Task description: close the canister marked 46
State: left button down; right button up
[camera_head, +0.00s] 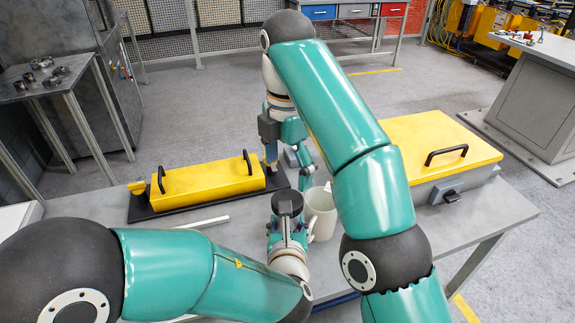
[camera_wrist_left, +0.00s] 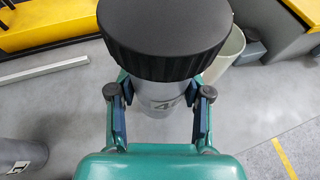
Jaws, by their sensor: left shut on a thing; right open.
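A grey canister (camera_wrist_left: 160,106) with a wide black ribbed lid (camera_wrist_left: 165,40) on top stands upright in the left wrist view. My left gripper (camera_wrist_left: 160,100) is shut on the canister's body, one finger on each side, below the lid. In the head view the black lid (camera_head: 287,202) shows above my left gripper (camera_head: 287,232). I cannot tell how tightly the lid sits. My right gripper (camera_head: 287,158) is open and empty, behind the canister and near the yellow case's right end.
A long yellow case (camera_head: 212,184) with two black handles lies behind left. A yellow-lidded box (camera_head: 428,145) stands at right. A pale cup (camera_head: 321,213) stands right beside the canister. A pale bar (camera_head: 203,222) lies at left. Another grey cylinder (camera_wrist_left: 22,158) shows at the wrist view's lower left.

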aim_at(287, 199)
jog(key=shift+f, duration=0.15)
dwell(0.4)
jog(key=shift+f, duration=3.8)
